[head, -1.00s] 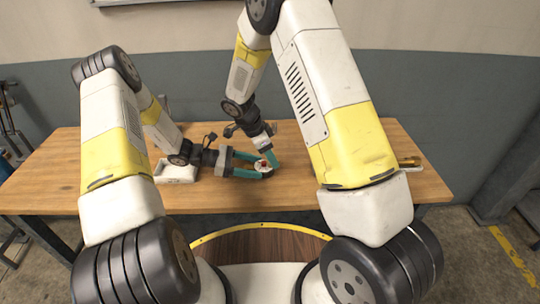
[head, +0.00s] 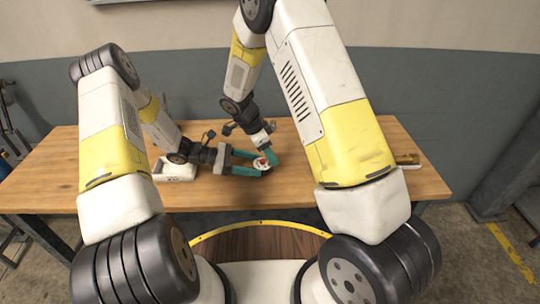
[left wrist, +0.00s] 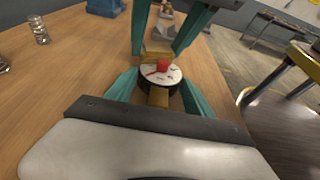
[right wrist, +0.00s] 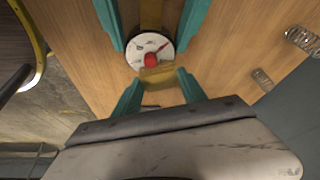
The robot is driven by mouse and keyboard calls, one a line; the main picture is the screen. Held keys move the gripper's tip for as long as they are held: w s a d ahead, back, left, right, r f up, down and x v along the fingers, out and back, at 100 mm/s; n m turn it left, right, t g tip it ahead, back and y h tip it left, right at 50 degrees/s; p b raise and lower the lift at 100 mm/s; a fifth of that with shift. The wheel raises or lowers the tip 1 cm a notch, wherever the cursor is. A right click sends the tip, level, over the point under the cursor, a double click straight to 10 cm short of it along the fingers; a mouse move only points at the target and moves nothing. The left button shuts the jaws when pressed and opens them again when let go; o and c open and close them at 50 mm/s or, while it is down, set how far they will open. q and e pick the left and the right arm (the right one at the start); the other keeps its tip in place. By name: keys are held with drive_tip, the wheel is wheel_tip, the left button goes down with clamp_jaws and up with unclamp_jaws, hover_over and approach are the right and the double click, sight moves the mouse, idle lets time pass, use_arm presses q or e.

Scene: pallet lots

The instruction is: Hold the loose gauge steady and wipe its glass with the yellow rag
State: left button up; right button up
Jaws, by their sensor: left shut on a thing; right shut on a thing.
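The gauge (head: 259,164) is round with a white dial, a dark rim and a red mark at its middle. It faces up above the wooden table, and its dial shows in the left wrist view (left wrist: 170,77) and right wrist view (right wrist: 139,47). My left gripper (left wrist: 158,90) is shut on the gauge, with its brass-coloured stem (left wrist: 158,97) between the fingers. My right gripper (right wrist: 158,80) is shut on the yellow rag (right wrist: 157,75), a small folded piece at the dial's edge. I cannot tell whether the rag touches the glass.
A white tray (head: 176,172) stands left of the grippers on the wooden table (head: 340,190). A brass-coloured object (head: 407,159) lies at the table's right end. A small jar (left wrist: 38,30) and a blue object (left wrist: 104,6) show in the left wrist view. The table's middle right looks clear.

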drive_tip(key=shift+w+a, duration=0.1)
drive_tip(key=shift+w, duration=0.1)
drive_tip(key=shift+s, duration=0.15)
drive_tip(key=shift+s+d, duration=0.2)
drive_tip(key=shift+s, duration=0.55)
drive_tip(key=shift+r, duration=0.1)
drive_tip(key=shift+r, duration=2.95)
use_arm(q)
drive_tip(key=o, duration=1.7)
drive_tip(key=shift+a, duration=0.1)
drive_tip(key=v, duration=1.2)
